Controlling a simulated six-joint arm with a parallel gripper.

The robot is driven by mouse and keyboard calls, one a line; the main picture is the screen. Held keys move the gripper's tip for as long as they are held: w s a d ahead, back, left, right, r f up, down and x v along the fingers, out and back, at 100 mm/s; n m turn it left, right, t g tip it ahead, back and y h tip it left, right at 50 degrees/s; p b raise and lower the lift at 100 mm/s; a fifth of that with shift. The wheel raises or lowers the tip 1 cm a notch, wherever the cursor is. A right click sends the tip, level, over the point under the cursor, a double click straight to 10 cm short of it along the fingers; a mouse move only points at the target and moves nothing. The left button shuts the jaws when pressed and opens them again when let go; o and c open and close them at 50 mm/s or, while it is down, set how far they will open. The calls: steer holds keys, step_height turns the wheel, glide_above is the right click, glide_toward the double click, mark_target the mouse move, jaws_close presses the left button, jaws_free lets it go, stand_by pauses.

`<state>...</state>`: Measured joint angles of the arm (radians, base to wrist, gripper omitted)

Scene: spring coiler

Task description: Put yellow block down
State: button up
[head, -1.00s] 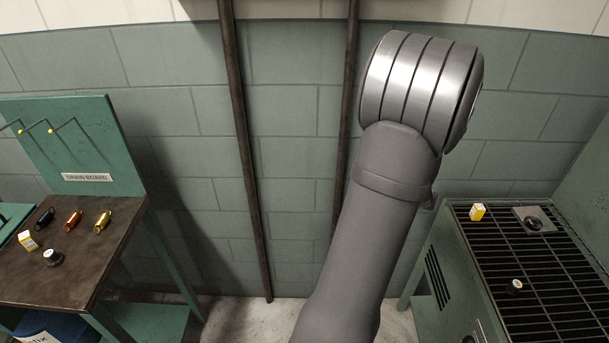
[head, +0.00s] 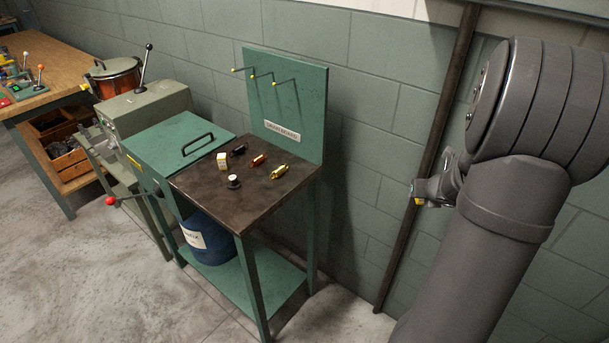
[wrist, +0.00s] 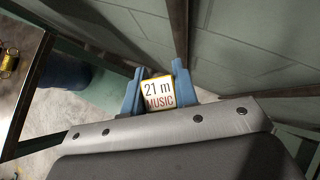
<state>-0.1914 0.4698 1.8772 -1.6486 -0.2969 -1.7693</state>
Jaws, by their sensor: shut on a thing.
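My gripper (wrist: 156,80) has blue fingers shut on a yellow block (wrist: 158,95). The block has a white face marked "21 m MUSIC", turned to the wrist camera. In the head view my gripper (head: 425,191) is small, at right beside my arm and in front of the wall. A bit of yellow (head: 418,201) shows at its tip. It is in the air, to the right of the drain board table and apart from it. A similar small white and yellow block (head: 222,160) stands on the table's dark top.
A blue drum (head: 208,238) stands below. A green lidded box (head: 180,140) adjoins it. The table's front is bare.

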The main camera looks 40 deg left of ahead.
steer(key=s+a+r+n+g+y, duration=0.1)
steer(key=s+a+n+g, duration=0.25)
steer(key=s+a, duration=0.55)
steer(key=s+a+r+n+g+y, duration=0.15)
steer(key=s+a+n, duration=0.3)
steer(key=a, duration=0.75)
steer(key=s+a+r+n+g+y, duration=0.1)
steer(key=s+a+r+n+g, duration=0.15)
steer(key=s+a, duration=0.65)
steer(key=shift+n, duration=0.35)
steer(key=s+a+f, duration=0.1)
steer(key=a+f, duration=0.1)
steer(key=a, duration=0.2)
steer(key=s+a+f, duration=0.2)
steer(key=a+f, duration=0.1)
steer(key=a, duration=0.1)
steer(key=s+a+f, duration=0.2)
steer(key=a, duration=0.1)
steer(key=shift+a+f, duration=0.4)
steer(key=shift+s+a+f, duration=0.1)
steer(key=shift+s+a, duration=0.05)
steer(key=shift+f, duration=2)
